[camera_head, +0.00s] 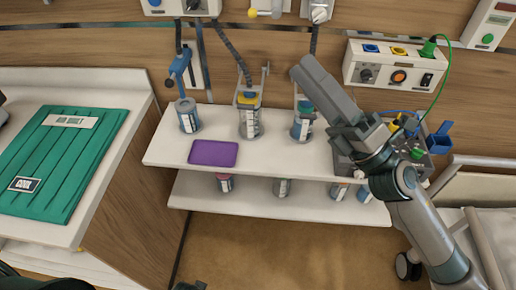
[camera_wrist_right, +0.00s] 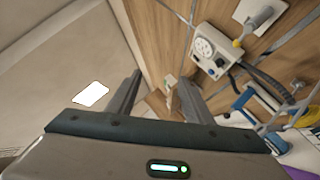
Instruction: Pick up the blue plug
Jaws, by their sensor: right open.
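A blue piece that looks like the blue plug (camera_head: 438,141) is at the right end of the upper shelf, with a blue cable running to its left. It stands beside a grey box with yellow and green parts, partly hidden by my right arm. My right gripper (camera_head: 310,75) is open and empty, left of and apart from the blue piece, pointing up and left above the shelf. In the right wrist view its two fingers (camera_wrist_right: 157,97) stand apart with nothing between them. I cannot make out the plug in the wrist view.
A wall panel (camera_head: 389,78) has blue and yellow sockets and a green plug (camera_head: 428,49) on a green cable. The white shelf (camera_head: 275,160) holds several canisters and a purple pad (camera_head: 213,153). A bed rail is at right.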

